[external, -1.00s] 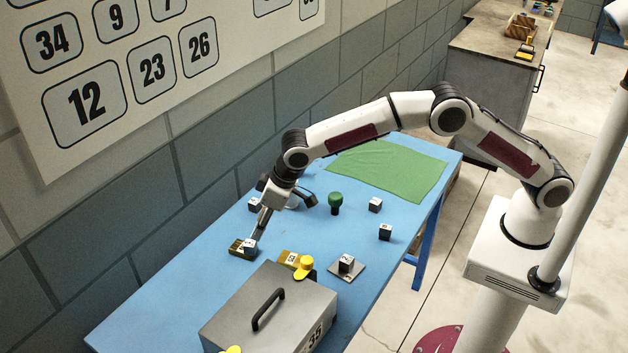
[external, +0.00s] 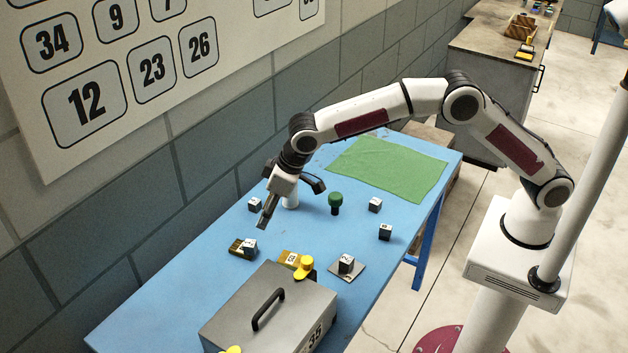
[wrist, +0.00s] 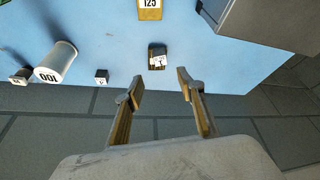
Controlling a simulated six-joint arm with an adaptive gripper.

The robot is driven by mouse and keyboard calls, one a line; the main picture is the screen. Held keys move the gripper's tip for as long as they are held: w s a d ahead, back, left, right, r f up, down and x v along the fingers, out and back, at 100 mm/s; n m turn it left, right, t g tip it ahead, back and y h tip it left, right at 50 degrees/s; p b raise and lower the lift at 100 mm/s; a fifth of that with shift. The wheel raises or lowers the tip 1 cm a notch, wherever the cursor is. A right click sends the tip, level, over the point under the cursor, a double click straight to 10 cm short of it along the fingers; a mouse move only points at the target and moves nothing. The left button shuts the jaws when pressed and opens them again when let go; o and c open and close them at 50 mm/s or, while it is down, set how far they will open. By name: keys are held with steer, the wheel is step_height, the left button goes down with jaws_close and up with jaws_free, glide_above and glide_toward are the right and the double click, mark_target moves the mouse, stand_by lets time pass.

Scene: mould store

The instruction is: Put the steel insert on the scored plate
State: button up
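A small steel-grey cube (external: 250,246) with a marked face stands at the right end of a dark brass-coloured block (external: 236,246); whether it rests on it or against it is unclear. In the wrist view a dark block with a white marked face (wrist: 157,55) lies just beyond my fingertips. A flat grey plate (external: 359,273) bears another marked cube (external: 346,263). I cannot tell for sure which cube is the steel insert or which piece is the scored plate.
A grey box with a handle (external: 285,318) stands at the front. A brass block marked 125 (wrist: 150,10) lies beside it. Other cubes (external: 375,204), a green knob (external: 335,200) and a white cylinder marked 100 (wrist: 57,61) stand around. A green cloth (external: 390,167) lies farther back.

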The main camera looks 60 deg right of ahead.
stand_by(0.4)
steer(key=s+d+r+m, duration=0.1)
steer(key=s+d+r, duration=0.4)
steer(key=d, duration=0.4)
steer(key=s+d+r+m, duration=0.1)
steer(key=s+d+r, duration=0.3)
steer(key=d+r, duration=0.4)
steer(key=s+d+r, duration=0.4)
steer(key=d+r, duration=0.1)
steer(key=d, duration=0.5)
steer(key=s+d+f+m, duration=0.1)
steer(key=s+d, duration=0.3)
steer(key=s, duration=0.4)
steer(key=s+d+f+t+h, duration=0.1)
steer(key=s+d+f, duration=0.1)
steer(key=s+d, duration=0.3)
steer(key=s+d+f+m, duration=0.1)
steer(key=s+d, duration=0.3)
steer(key=s, duration=0.8)
steer(key=shift+s+d+f+m+t+h, duration=0.3)
steer(key=shift+s+d+h, duration=0.1)
steer(key=shift+o, duration=0.4)
steer(key=shift+w, duration=0.1)
